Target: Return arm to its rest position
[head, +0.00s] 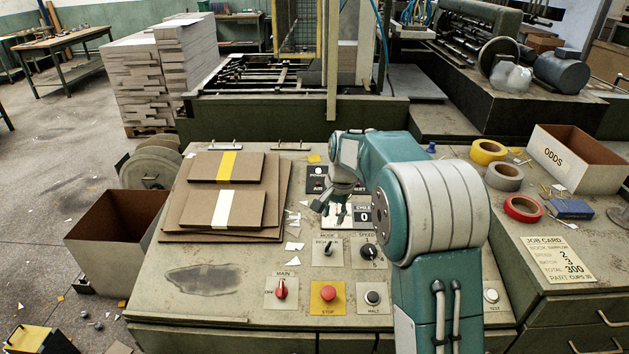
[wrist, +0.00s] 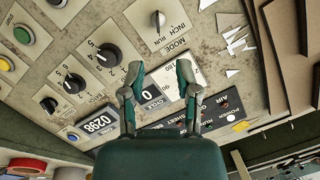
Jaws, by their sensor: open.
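My gripper (head: 336,214) is over the upper right part of the control panel (head: 240,262) in the head view, beside the cycle counter. In the wrist view my gripper (wrist: 160,75) has its two fingers apart with nothing between them. The cycle counter (wrist: 152,93) reading 0 shows just behind the fingers. My teal arm reaches forward over the panel with its elbow bent and hides part of the panel's right side. Whether the fingertips touch the panel I cannot tell.
Cardboard pieces with yellow and white bands (head: 227,167) lie on the panel's left. A speed knob (head: 369,251), a red stop button (head: 327,293) and a main switch (head: 281,289) stand up nearby. An ODDS box (head: 577,178) and tape rolls (head: 489,151) are at right.

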